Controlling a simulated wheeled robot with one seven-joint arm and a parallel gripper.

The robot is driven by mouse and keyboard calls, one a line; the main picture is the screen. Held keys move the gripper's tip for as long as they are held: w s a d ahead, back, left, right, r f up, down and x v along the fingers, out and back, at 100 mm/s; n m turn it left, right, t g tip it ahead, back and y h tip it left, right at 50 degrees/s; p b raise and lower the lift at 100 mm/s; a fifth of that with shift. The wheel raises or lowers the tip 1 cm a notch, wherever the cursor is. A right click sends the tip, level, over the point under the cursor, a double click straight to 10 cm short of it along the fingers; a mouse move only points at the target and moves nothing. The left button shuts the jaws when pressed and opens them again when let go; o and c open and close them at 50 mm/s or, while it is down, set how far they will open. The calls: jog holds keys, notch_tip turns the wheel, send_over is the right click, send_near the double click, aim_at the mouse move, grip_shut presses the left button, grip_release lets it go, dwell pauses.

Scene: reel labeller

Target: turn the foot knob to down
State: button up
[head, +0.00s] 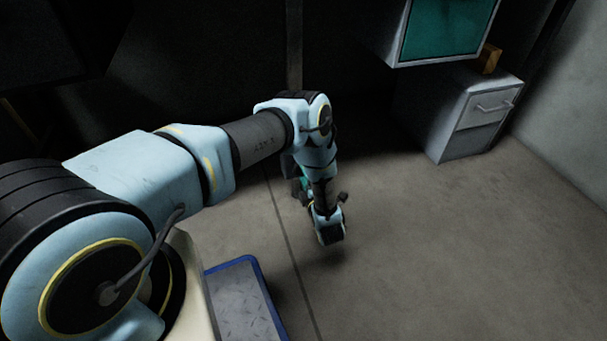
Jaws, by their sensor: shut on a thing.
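My arm reaches out from the left and bends down to a low spot near the floor in the middle of the head view. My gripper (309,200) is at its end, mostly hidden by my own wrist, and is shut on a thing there. A small teal part (301,184), which seems to be the foot knob, shows just left of my wrist, at the bottom of a dark upright post. Most of it is hidden, so its turn position and any marks cannot be read.
A grey drawer cabinet (470,112) stands at the upper right, with a teal-faced box (448,28) above and left of it. A blue-edged metal plate (242,300) lies at the bottom. The floor (450,250) on the right is clear. The back is very dark.

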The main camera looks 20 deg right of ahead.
jog(key=o, duration=1.4)
jog(key=shift+c, duration=0.2)
jog(key=shift+s, duration=0.1)
jog(key=s+a+p, duration=0.1)
jog(key=s+p, duration=0.1)
jog(key=s, duration=0.8)
jog(key=shift+s+a, duration=0.2)
jog(key=shift+s, duration=0.05)
